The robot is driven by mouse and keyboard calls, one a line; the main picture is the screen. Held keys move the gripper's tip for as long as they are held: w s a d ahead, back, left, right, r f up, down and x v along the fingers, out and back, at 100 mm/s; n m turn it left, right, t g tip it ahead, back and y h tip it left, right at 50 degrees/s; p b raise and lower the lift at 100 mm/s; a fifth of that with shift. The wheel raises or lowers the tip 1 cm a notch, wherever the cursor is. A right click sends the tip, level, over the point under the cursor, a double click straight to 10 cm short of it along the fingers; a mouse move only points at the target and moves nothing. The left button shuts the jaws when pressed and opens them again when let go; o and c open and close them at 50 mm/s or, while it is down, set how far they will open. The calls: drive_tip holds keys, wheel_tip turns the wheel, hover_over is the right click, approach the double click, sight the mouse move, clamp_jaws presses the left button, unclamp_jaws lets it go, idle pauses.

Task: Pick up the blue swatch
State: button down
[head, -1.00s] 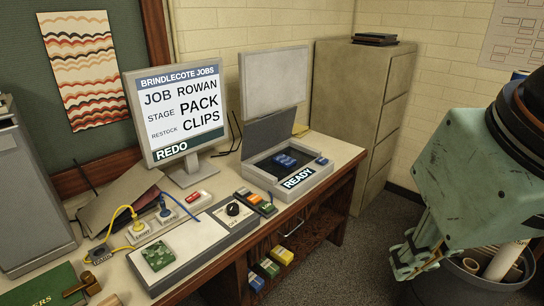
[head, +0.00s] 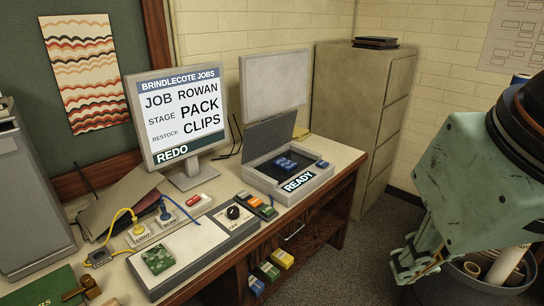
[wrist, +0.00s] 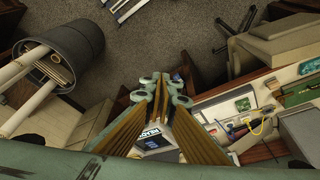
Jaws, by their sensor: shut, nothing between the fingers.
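A dark blue patterned swatch (head: 286,163) lies in the recessed bed of the open scanner-like box (head: 262,181), whose front label reads READY. In the head view my gripper (head: 408,265) hangs at the right, beyond the right end of the desk and well apart from the swatch. It is shut and empty. In the wrist view my gripper (wrist: 160,86) points away from the camera, and the upside-down READY label (wrist: 154,138) shows beside its fingers. I cannot make out the blue swatch in the wrist view.
A monitor (head: 178,112) stands left of the box. A green patterned swatch (head: 158,259) lies on a white pad (head: 188,250). A raised panel (head: 275,85) stands behind the box. A filing cabinet (head: 362,110) is right of the desk. A bin with paper rolls (head: 495,275) is beside my gripper.

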drive_tip(key=c, duration=1)
unclamp_jaws()
drive_tip(key=shift+o, duration=0.2)
